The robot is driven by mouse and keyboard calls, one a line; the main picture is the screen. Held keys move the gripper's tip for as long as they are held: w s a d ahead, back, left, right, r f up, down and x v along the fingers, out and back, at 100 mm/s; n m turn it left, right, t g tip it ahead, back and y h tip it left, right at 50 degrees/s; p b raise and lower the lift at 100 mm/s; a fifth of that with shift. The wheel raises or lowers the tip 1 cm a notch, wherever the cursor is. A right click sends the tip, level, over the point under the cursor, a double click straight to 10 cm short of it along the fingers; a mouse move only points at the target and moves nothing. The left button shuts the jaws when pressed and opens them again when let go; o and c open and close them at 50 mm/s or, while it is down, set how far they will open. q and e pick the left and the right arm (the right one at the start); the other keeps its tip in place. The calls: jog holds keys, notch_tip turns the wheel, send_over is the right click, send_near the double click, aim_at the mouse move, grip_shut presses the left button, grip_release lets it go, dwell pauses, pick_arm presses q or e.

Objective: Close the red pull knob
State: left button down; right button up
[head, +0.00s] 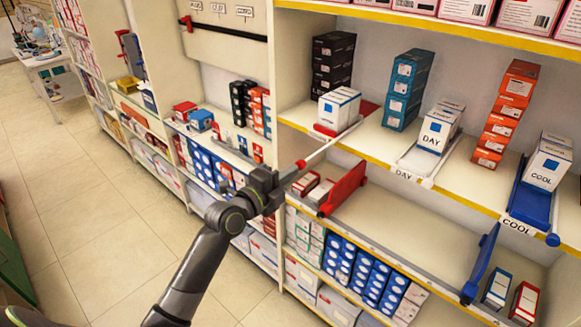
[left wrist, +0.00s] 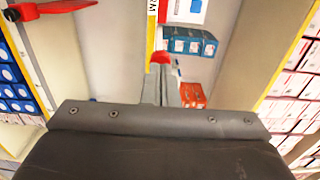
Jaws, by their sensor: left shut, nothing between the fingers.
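The red pull knob (head: 301,163) is a small red ball at the front edge of the upper shelf, by the white label strip of a red tray (head: 353,120). A white box (head: 339,108) stands on that tray. In the left wrist view the red knob (left wrist: 160,57) shows just beyond my finger tips. My left gripper (head: 288,176) is shut and empty, its tips close to the knob; I cannot tell whether they touch it. In the left wrist view its dark body fills the lower part. My right gripper is not in view.
A white DAY tray (head: 413,172) and a blue COOL tray (head: 535,206) with a blue knob (head: 553,240) lie further right on the same shelf. A red panel (head: 343,189) and a blue panel (head: 481,263) stand at the lower shelf. The floor to the left is clear.

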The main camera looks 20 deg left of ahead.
aim_at(326, 146)
pick_arm(q)
jog(key=shift+w+d, duration=0.15)
jog(key=shift+w, duration=0.2)
jog(key=b+x, duration=1.2)
jog(key=x, duration=0.1)
jog(key=shift+f+b, duration=0.3)
jog(key=shift+b, duration=0.05)
jog(key=shift+w+d+b, duration=0.2)
jog(key=shift+w+b, duration=0.3)
jog(key=shift+w, duration=0.2)
jog(key=shift+r, duration=0.5)
jog(key=shift+r, duration=0.15)
